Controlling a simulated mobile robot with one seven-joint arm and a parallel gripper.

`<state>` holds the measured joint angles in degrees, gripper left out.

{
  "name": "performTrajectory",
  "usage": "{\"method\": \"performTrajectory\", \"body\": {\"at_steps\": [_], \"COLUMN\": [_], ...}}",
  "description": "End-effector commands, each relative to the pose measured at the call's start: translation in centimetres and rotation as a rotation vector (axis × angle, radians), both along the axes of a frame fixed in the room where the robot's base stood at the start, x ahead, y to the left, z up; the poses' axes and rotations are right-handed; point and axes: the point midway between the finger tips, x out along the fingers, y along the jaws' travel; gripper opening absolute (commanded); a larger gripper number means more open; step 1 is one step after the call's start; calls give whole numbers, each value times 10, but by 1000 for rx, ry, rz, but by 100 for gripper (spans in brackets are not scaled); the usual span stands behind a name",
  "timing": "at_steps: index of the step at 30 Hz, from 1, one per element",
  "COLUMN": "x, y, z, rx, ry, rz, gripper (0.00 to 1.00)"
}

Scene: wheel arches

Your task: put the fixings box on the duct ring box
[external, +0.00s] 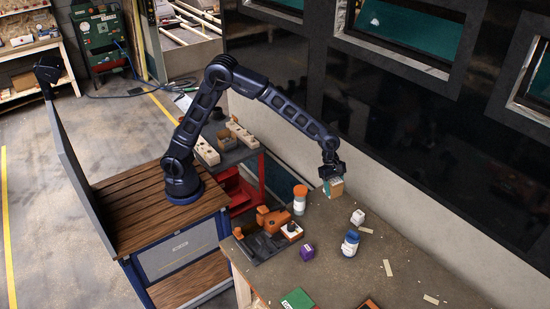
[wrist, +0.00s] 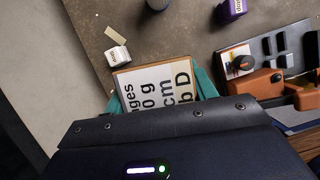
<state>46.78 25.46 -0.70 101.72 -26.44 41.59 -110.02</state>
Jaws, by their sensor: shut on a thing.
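My gripper (external: 331,183) is shut on a small cardboard-brown box (external: 337,188), which I take for the fixings box. In the wrist view this box (wrist: 152,84) sits between the two teal fingers, with large black print on its white face, only partly in view. It is at the far left end of the worktop; I cannot tell whether it touches the top. No box is readable as the duct ring box.
An orange-and-white jar (external: 300,199) stands left of the held box, a blue-and-white jar (external: 350,243) nearer the front. A dark tray (external: 262,248) with orange parts is at the worktop's left edge. A green box (external: 297,300) lies in front. The worktop's right side (external: 420,275) is mostly clear.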

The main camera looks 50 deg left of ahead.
Motion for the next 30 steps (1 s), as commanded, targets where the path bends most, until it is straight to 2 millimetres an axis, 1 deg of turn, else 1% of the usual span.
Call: {"method": "performTrajectory", "body": {"at_steps": [2, 5, 8, 12, 17, 18, 20, 24, 29, 30], "x": [8, 22, 42, 71, 101, 107, 116, 135, 152, 155], "y": [8, 26, 52, 97, 150, 165, 186, 237, 296, 312], "z": [1, 1, 1, 1, 1, 1, 1, 1, 1, 1], "rx": [-1, -1, -1, -1, -1, -1, -1, -1, 0, 0], "ry": [-1, 0, -1, 0, -1, 0, 0, -1, -1, 0], "rz": [5, 11, 17, 24, 32, 34, 36, 44, 51, 54], "gripper": [19, 19, 19, 19, 19, 19, 19, 19, 19, 19]}}
